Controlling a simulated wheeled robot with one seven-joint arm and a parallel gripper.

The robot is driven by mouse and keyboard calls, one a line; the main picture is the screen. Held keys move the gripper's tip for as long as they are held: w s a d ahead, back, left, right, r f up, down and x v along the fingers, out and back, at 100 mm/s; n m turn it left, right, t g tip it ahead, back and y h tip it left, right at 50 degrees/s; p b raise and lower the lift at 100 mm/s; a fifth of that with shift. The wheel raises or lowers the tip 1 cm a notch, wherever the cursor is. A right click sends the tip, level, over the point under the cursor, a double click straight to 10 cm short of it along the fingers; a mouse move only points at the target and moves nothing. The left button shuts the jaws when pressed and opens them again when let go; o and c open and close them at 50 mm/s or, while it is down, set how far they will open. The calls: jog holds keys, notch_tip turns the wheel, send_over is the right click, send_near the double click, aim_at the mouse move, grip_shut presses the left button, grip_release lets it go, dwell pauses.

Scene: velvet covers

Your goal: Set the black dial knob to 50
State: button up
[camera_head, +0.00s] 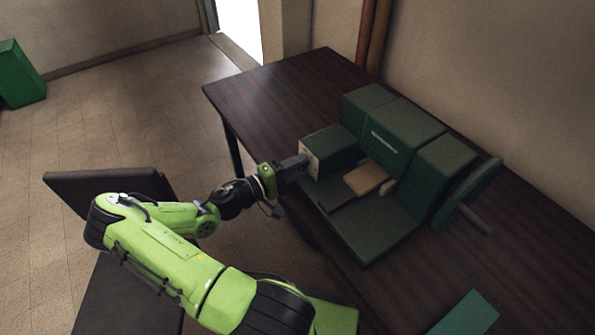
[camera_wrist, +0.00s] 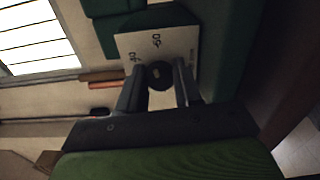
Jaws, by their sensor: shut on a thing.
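The black dial knob (camera_wrist: 160,75) stands out from a pale dial plate (camera_wrist: 185,42) with dark markings, too blurred to read surely. My gripper (camera_wrist: 161,80) is shut on the knob, with one finger on each side of it. In the head view, my gripper (camera_head: 300,165) meets the pale plate (camera_head: 309,158) on the left end of the green machine (camera_head: 335,148). The knob is hidden there behind the fingers. I cannot tell which value the knob points to.
The machine stands on a dark wooden table (camera_head: 270,95) and has a wheel with a handle (camera_head: 474,219) at its right end. A tan block (camera_head: 366,177) lies on it. A dark chair (camera_head: 120,183) is by my arm. The table's far left is clear.

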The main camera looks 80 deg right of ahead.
jog(key=shift+f+m+b, duration=0.1)
jog(key=shift+m+b, duration=0.75)
jog(key=shift+m, duration=0.35)
jog(key=o, duration=1)
jog(key=shift+o, duration=0.2)
jog(key=v, duration=1.5)
jog(key=shift+w+a+p, duration=0.25)
jog(key=shift+w+p, duration=0.05)
